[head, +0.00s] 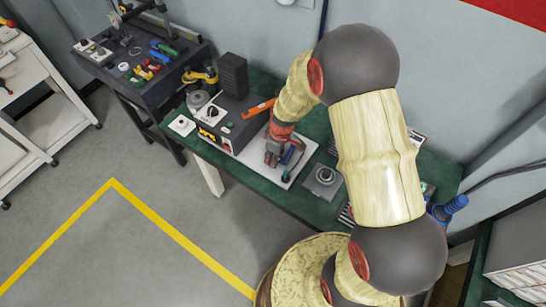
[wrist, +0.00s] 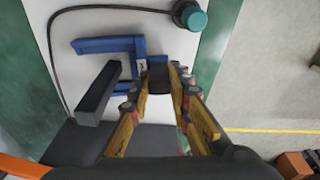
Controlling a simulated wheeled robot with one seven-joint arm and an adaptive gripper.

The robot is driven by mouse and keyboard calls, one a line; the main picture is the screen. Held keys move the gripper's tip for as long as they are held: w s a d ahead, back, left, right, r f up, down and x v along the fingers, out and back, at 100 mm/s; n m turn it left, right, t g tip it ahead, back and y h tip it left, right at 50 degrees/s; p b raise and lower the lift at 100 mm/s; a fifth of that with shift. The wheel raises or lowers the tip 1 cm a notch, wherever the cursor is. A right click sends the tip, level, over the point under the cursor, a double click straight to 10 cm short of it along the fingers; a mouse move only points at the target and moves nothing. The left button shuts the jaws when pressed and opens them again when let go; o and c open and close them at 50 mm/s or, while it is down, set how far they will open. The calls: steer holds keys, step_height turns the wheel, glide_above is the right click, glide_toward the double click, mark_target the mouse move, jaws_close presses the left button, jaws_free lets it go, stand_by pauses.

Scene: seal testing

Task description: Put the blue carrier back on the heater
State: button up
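The blue carrier (wrist: 108,46) is a flat, angular blue piece on the white board, in the upper left of the wrist view. In the head view it (head: 288,156) shows only as a small patch of blue beside my gripper (head: 273,155). In the wrist view my gripper (wrist: 158,80) points at the carrier's right end. A dark block there fills the gap between the fingertips; I cannot tell whether they press on it. A dark bar (wrist: 98,94) reaches from the carrier's left part towards the camera. I cannot tell for sure which thing is the heater.
A dark instrument box (head: 222,122) with an orange lever (head: 258,108) stands left of my gripper. A black cable ends at a teal knob (wrist: 190,18) on the white board (wrist: 72,30). A square metal block (head: 323,180) stands to the right on the green bench (head: 250,187).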

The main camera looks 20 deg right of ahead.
steer(key=o, duration=0.5)
steer(key=shift+o, duration=0.2)
step_height(320, 180, up, 11)
steer(key=p, duration=0.6)
stand_by(0.5)
stand_by(0.5)
